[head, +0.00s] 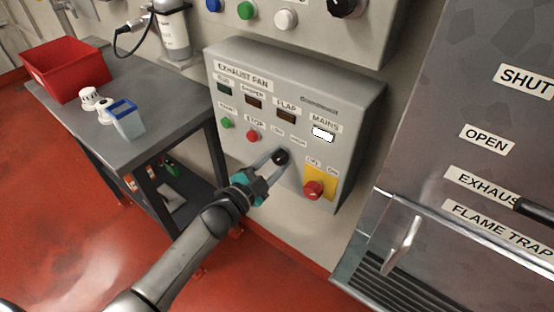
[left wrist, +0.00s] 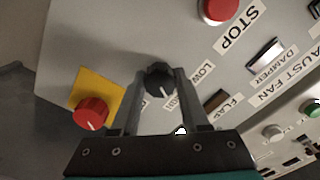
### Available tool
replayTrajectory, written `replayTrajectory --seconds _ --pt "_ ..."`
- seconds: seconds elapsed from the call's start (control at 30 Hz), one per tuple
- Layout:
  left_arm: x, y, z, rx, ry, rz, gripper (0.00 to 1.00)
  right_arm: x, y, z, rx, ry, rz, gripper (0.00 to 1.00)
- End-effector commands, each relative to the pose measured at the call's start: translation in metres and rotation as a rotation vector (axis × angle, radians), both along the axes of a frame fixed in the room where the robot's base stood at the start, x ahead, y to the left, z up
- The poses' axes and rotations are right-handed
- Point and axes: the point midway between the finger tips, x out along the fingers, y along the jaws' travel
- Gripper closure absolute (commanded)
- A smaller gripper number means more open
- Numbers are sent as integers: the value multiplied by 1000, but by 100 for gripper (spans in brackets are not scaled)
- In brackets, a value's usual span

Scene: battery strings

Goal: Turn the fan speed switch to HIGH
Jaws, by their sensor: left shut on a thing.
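The fan speed switch is a black round knob (head: 281,157) on the grey EXHAUST FAN panel (head: 345,97), below the small LOW and HIGH labels. My left gripper (head: 273,159) is shut on this knob. In the left wrist view the knob (left wrist: 158,77) sits between the two fingertips (left wrist: 159,80), one on each side. A white pointer line on the knob points down and slightly right there, toward a label partly hidden by a finger. The LOW label (left wrist: 203,72) is further right. My right gripper is not in view.
A red knob (head: 313,189) on a yellow plate is just right of the switch. Red STOP (head: 252,135) and green START (head: 228,122) buttons are at left. The MAINS lamp (head: 323,133) is lit white. A grey table (head: 180,115) with a red bin (head: 66,68) stands left.

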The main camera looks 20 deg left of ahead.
Motion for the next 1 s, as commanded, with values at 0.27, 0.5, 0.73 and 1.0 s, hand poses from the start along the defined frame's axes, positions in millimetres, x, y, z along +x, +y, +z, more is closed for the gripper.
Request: replayTrajectory --seconds 0.27,0.5,0.73,1.0 --pt "0 0 0 3 0 -1 50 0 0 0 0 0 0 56" --pt "0 0 0 2 0 -1 26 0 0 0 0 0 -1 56" --pt "-1 0 0 1 0 -1 26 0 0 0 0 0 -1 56" --pt "-23 8 0 1 3 0 26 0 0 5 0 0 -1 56"
